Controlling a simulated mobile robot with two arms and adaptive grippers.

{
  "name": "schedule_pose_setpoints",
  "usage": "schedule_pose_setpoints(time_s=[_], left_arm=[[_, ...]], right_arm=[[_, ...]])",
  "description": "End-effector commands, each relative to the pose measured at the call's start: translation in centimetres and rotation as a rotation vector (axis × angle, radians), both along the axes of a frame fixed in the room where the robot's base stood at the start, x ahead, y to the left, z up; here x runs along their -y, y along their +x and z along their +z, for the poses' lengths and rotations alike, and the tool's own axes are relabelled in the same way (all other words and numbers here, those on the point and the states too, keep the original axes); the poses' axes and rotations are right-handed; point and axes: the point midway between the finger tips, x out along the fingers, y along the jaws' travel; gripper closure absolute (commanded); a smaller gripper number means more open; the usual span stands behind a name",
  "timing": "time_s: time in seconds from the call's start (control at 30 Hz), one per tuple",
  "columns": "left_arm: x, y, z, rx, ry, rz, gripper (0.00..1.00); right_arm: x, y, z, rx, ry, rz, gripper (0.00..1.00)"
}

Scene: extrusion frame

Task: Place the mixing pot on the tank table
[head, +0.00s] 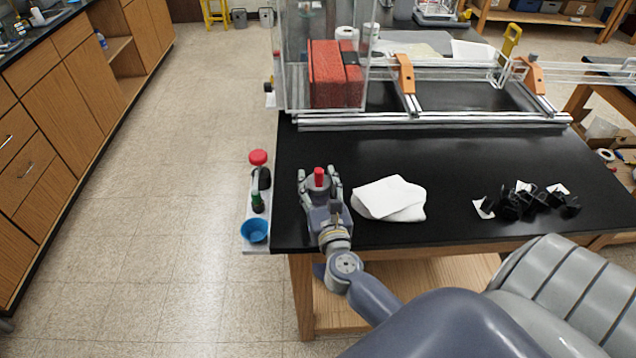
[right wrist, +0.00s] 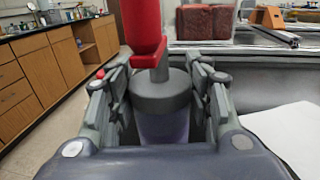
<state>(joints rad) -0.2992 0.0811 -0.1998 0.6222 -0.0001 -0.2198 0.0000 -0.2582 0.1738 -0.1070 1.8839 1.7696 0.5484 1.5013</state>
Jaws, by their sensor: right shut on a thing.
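The mixing pot (head: 319,177) is a grey cylinder with a red part on top. My right gripper (head: 320,190) is shut around it near the left front of the black-topped tank table (head: 440,158). In the right wrist view the pot's grey body (right wrist: 163,95) stands upright between the two fingers (right wrist: 163,110). Its lower part is hidden by the gripper, and I cannot tell whether its base touches the table. My left gripper is not in view.
A clear tank (head: 290,60) with red blocks (head: 335,75) and a rail frame (head: 430,121) stand at the table's back. A white cloth (head: 390,198) lies right of the gripper, black brackets (head: 525,202) farther right. A side shelf (head: 258,249) holds a blue bowl (head: 254,231).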

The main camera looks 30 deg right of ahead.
Motion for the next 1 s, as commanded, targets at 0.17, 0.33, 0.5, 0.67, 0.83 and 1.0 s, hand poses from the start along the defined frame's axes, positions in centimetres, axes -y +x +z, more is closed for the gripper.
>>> schedule_pose_setpoints(time_s=[0.17, 0.33, 0.5, 0.67, 0.83, 1.0], left_arm=[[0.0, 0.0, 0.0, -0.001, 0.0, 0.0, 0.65], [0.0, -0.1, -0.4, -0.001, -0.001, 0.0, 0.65], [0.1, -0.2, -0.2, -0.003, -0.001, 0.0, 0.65], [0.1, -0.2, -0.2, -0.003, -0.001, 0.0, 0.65], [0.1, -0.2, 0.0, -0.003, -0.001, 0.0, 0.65], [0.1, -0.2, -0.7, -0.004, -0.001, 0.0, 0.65]], right_arm=[[0.0, 0.0, 0.1, 0.002, -0.001, 0.0, 0.81], [0.0, 0.0, -0.4, 0.002, -0.001, 0.0, 0.81], [0.0, 0.0, -0.2, 0.001, 0.0, 0.0, 0.34], [0.0, 0.0, -0.2, 0.001, 0.0, 0.0, 0.34], [0.0, 0.0, 0.1, 0.001, 0.0, 0.0, 0.34], [-0.8, -1.6, -0.3, -0.002, 0.001, 0.002, 0.34]])
